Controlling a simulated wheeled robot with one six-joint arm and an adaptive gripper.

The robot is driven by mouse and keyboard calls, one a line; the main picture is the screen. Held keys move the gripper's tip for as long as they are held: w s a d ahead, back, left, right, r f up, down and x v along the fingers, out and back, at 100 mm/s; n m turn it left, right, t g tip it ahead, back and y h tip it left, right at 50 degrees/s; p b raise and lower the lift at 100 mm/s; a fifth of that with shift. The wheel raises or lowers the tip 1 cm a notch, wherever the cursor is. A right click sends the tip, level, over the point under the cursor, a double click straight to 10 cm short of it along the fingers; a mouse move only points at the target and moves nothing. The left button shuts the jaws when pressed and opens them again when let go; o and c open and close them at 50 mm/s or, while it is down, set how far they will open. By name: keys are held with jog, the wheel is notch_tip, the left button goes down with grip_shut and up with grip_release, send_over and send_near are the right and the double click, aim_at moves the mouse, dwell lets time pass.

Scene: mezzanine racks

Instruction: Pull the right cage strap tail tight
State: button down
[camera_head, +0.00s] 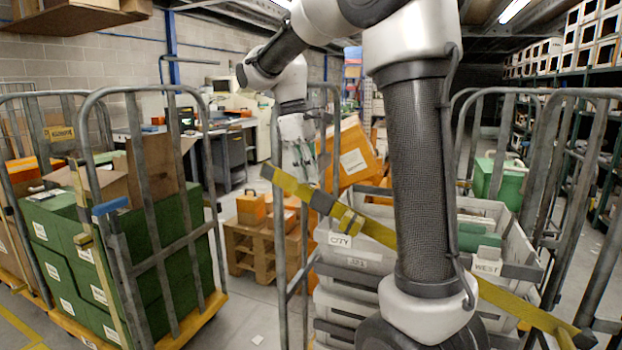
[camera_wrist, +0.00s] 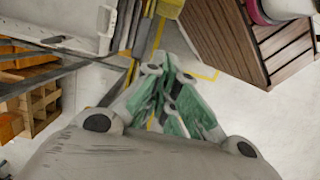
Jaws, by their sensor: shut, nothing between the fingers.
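The right cage (camera_head: 543,130) is a grey tubular frame with stacked grey totes labelled CITY and WEST. A yellow strap (camera_head: 520,312) runs slantwise across its front, passing behind my arm. Its upper left part has a buckle (camera_head: 347,221), and the tail (camera_head: 285,182) sticks out to the upper left with a dark band on it. My gripper (camera_head: 308,182) points down close to the tail in the head view; I cannot tell if they touch. In the wrist view the green-padded fingers (camera_wrist: 168,108) are shut together with nothing between them. A yellow piece (camera_wrist: 170,8) shows at the top there.
A left cage (camera_head: 135,180) holds green boxes (camera_head: 150,235) and open cartons. A wooden pallet (camera_head: 262,248) with orange boxes stands between the cages. A workbench (camera_head: 230,128) is behind. Some floor is clear between the left cage and the pallet. My arm hides the middle of the right cage.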

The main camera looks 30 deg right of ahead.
aim_at(356, 219)
jog(key=x, duration=0.7)
jog(key=shift+s+f, duration=0.1)
jog(key=shift+f, duration=0.15)
jog(key=shift+s+d+f, duration=0.25)
jog(key=shift+s+d, duration=0.15)
jog(key=shift+s, duration=0.05)
jog(key=shift+s+d+f, duration=0.3)
jog(key=shift+s+d, duration=0.05)
jog(key=shift+s, duration=0.15)
jog(key=shift+s+d+f, duration=0.3)
jog(key=shift+s+d, duration=0.15)
jog(key=shift+s, duration=0.05)
jog(key=s+d+f, duration=0.1)
jog(key=s+d, duration=0.1)
jog(key=s, duration=0.1)
jog(key=s+d+f, duration=0.1)
jog(key=s+d, duration=0.1)
jog(key=shift+s+d+f, duration=0.1)
jog(key=shift+s+f, duration=0.15)
jog(key=shift+f, duration=0.1)
jog(key=shift+s+f, duration=0.15)
jog(key=shift+s, duration=0.05)
